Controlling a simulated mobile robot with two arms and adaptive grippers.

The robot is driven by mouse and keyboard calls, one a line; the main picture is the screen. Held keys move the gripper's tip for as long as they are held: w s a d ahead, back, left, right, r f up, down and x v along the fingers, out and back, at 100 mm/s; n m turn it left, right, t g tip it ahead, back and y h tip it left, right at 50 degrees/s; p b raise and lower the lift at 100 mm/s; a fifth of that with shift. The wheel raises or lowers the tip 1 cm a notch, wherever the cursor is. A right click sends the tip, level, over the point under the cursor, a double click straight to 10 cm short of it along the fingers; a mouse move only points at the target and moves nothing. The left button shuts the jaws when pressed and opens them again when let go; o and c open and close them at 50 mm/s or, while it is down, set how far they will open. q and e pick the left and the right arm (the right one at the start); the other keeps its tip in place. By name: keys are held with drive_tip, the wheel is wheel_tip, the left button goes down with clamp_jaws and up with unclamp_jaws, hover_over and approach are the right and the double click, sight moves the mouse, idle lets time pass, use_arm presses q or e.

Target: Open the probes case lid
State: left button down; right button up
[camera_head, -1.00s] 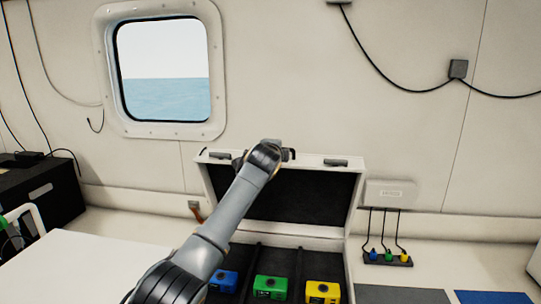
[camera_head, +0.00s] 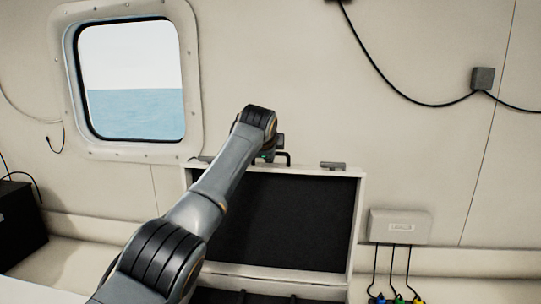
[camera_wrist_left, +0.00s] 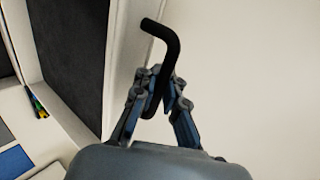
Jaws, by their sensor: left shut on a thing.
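The probes case lid (camera_head: 290,215) stands raised in the head view, its dark padded inside facing me and its white rim around it. Latches sit along its top edge. My left gripper (camera_head: 270,157) is at the top edge, partly hidden behind my own wrist. In the left wrist view my left gripper (camera_wrist_left: 160,88) is shut on a black bent handle (camera_wrist_left: 163,38), which sticks out beyond the fingers. The lid also shows at the left of that view (camera_wrist_left: 75,50). The case body (camera_head: 255,297) is mostly below the picture. My right gripper is not in view.
A white wall box (camera_head: 400,227) with cables hanging to coloured plugs (camera_head: 398,299) is right of the lid. The wall with a window (camera_head: 130,80) rises behind the lid. A black box (camera_head: 18,225) stands at the far left.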

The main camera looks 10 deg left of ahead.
use_arm(q)
drive_tip(key=shift+s+r, duration=0.1)
drive_tip(key=shift+r, duration=0.05)
drive_tip(key=c, duration=1.7)
unclamp_jaws()
drive_tip(key=v, duration=1.2)
